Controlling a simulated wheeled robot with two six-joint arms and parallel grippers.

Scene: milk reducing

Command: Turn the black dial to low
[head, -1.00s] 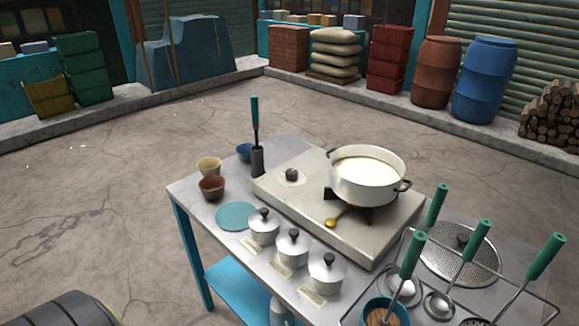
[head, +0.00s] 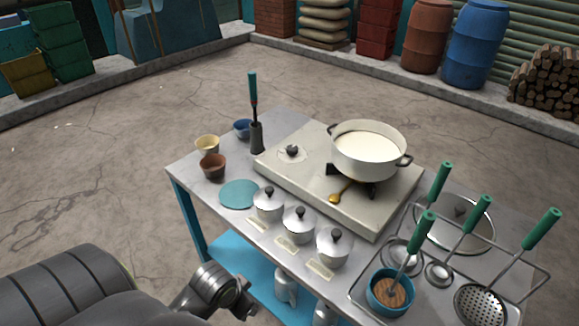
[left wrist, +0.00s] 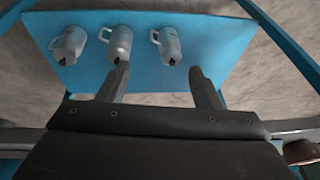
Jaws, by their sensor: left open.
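The black dial (head: 292,151) sits on the left part of the white stove top (head: 310,190), on a pale round plate. A white pot of milk (head: 368,150) stands on the burner to its right. My left arm reaches in at the bottom left of the head view, low in front of the cart and well short of the dial. Its gripper fingers are not clear in the head view. In the left wrist view my left gripper (left wrist: 162,80) is open and empty, with its two fingers apart before the blue lower shelf (left wrist: 200,50). My right gripper is not in view.
Lidded metal canisters (head: 300,224) line the cart's front edge. A teal disc (head: 239,194), a brown cup (head: 213,167) and an upright teal-handled tool (head: 254,115) stand left of the stove. A rack with green-handled utensils (head: 487,213) is at right. Jugs (left wrist: 117,43) lie on the lower shelf.

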